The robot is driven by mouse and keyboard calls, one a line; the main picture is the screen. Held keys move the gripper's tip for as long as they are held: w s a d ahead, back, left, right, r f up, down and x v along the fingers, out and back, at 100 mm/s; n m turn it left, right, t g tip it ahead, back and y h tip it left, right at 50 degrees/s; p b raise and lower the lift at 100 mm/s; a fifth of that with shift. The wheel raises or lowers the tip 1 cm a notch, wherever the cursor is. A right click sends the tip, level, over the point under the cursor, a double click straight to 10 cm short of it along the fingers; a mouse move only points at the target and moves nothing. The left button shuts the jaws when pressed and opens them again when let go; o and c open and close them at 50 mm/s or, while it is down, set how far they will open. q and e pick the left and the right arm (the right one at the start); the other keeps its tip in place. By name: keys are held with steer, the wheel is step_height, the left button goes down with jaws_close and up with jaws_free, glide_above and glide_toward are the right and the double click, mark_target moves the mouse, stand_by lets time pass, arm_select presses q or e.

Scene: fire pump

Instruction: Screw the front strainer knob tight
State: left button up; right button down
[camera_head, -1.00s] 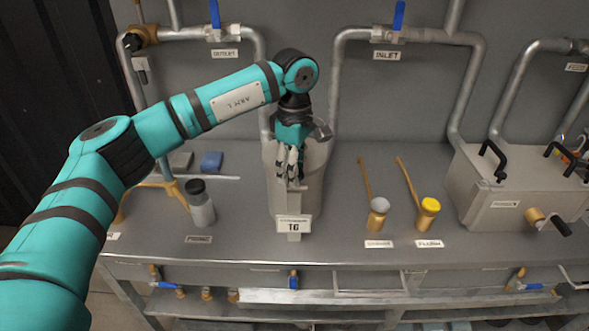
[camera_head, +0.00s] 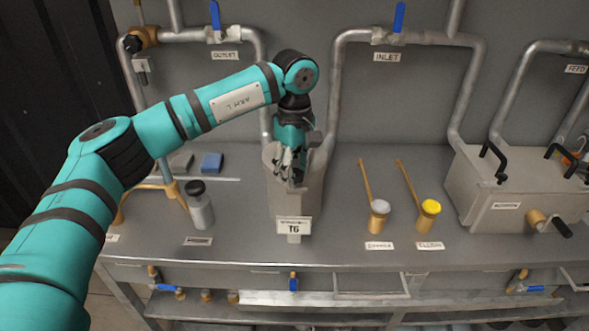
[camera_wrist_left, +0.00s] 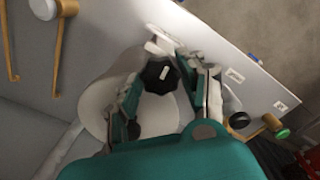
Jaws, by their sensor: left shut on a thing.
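The grey strainer housing (camera_head: 312,203) stands at the middle of the bench with a "T6" tag on its front; its pale round top (camera_wrist_left: 95,104) fills the middle left of the left wrist view. The front strainer knob (camera_wrist_left: 160,74) is black and lobed, with a light mark on top. My left gripper (camera_head: 289,176) points down over the front of the housing. In the left wrist view its two fingers lie on either side of the knob, shut on it. In the head view the fingers hide the knob. My right gripper is not in view.
A grey bottle (camera_head: 200,207) and a blue block (camera_head: 212,162) are on the left. A grey box (camera_head: 520,187) with black handles is at the right. Pipes rise behind.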

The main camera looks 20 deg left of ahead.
arm_select(q)
steer(key=shift+w+r, duration=0.1)
steer(key=shift+r, duration=0.05)
steer(key=o, duration=1.2)
steer(key=shift+c, duration=0.2)
step_height(320, 180, up, 12)
